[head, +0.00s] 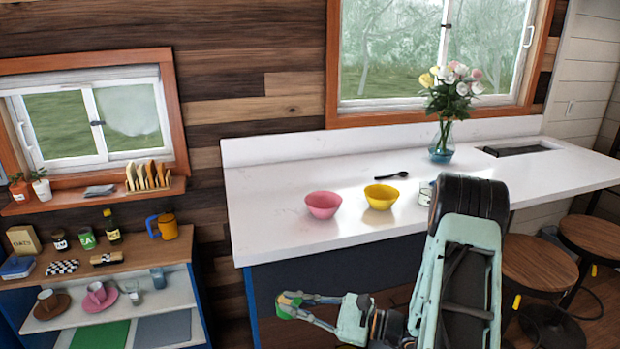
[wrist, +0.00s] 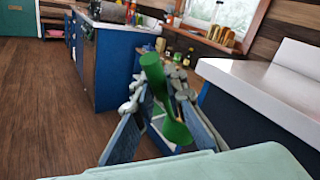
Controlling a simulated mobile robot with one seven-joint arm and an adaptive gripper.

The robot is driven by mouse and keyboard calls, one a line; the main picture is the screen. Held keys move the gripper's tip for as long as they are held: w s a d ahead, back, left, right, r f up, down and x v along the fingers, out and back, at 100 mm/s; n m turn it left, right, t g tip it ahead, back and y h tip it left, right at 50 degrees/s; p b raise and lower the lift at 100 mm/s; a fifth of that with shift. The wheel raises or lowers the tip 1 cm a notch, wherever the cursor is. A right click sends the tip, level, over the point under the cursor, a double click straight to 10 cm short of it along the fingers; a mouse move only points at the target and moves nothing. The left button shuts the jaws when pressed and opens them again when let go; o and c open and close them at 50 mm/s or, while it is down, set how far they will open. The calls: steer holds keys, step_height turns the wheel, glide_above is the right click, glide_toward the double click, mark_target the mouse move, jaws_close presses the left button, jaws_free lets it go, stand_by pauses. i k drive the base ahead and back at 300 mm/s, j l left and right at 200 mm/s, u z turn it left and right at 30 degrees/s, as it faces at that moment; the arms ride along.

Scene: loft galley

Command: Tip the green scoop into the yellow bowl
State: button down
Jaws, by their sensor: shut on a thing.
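My gripper (head: 300,300) is shut on the green scoop (head: 288,297) and holds it in the air, in front of the counter and below its top. In the wrist view the scoop (wrist: 176,130) stands between the fingers (wrist: 165,90). I cannot tell what is inside it. The yellow bowl (head: 381,201) sits upright on the white counter (head: 270,222), up and to the right of my gripper in the head view. The bowl is not visible in the wrist view.
A pink bowl (head: 323,206) stands left of the yellow bowl. A black spoon (head: 391,175), a glass (head: 425,194) and a flower vase (head: 441,142) are also on the counter. Stools (head: 538,262) stand at the right. The counter's left end is clear.

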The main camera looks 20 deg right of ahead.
mark_target(380, 196)
steer(key=l+u, duration=0.45)
steer(key=l, duration=1.4)
